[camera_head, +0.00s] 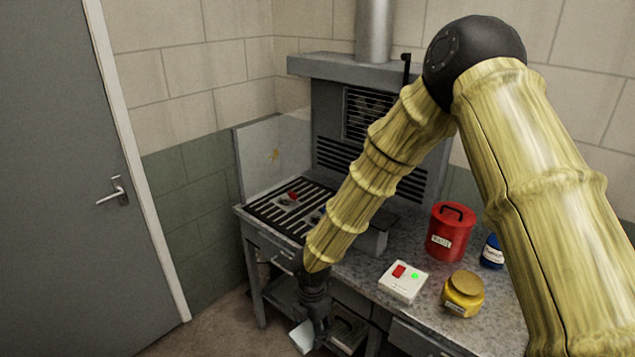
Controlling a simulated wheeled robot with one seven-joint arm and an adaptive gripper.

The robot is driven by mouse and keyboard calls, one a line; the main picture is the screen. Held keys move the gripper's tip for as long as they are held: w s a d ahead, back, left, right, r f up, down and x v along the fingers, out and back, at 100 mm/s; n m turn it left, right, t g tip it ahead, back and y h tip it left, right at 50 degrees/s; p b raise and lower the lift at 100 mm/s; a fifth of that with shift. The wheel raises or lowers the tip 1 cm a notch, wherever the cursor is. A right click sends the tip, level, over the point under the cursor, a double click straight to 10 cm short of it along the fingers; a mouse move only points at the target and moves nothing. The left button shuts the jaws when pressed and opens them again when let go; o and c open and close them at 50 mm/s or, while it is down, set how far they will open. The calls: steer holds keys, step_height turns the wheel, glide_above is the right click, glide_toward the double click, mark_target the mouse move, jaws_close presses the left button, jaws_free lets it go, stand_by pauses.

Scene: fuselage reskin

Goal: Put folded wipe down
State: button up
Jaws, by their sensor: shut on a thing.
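My gripper (318,332) hangs low at the front of the workbench, below the level of its top. It is shut on a pale, flat thing that I take for the folded wipe (301,337), which sticks out to the left of the fingers. The fingertips are dark and small here, so the exact grip is hard to see. Part of the wipe is hidden by the gripper.
A grey door (60,200) stands left, with floor between.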

steer(key=shift+w+d+f+m+b, duration=0.4)
steer(key=shift+d+f+m, duration=0.1)
steer(key=shift+f+m, duration=0.25)
steer(key=shift+s+d+f+m, duration=0.1)
steer(key=shift+d+f+m, duration=0.15)
steer(key=shift+d+m, duration=0.1)
steer(key=s+d+f+m+b, duration=0.1)
steer(key=d+f+m+b, duration=0.5)
steer(key=m, duration=0.6)
steer(key=s+d+f+m+b, duration=0.1)
steer(key=d+f+m+b, duration=0.6)
steer(key=d+m, duration=0.4)
steer(key=shift+s+f+m, duration=0.15)
steer(key=shift+f+m, duration=0.2)
steer(key=shift+m, duration=0.35)
